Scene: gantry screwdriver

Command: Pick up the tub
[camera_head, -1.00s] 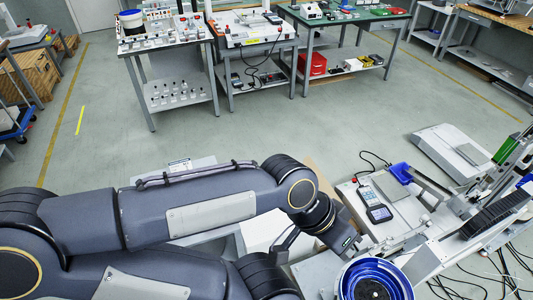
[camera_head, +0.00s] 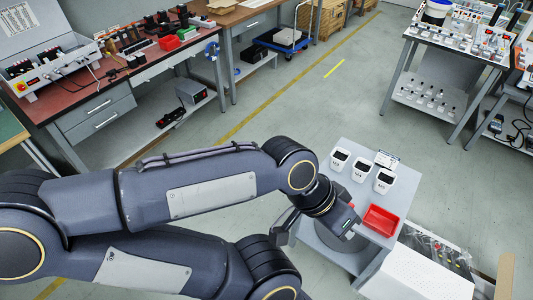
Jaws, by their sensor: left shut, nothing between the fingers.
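A red open rectangular tub (camera_head: 381,221) sits on a small grey table (camera_head: 345,152) right of the picture's middle. It looks empty. My left gripper (camera_head: 344,217) is just left of the tub, over the table's near left part. It is shut and empty, and its fingertips are mostly hidden by the hand and wrist. I cannot tell its height above the table. My right gripper is not in view.
A brown workbench (camera_head: 125,75) is at upper left. The floor between is clear.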

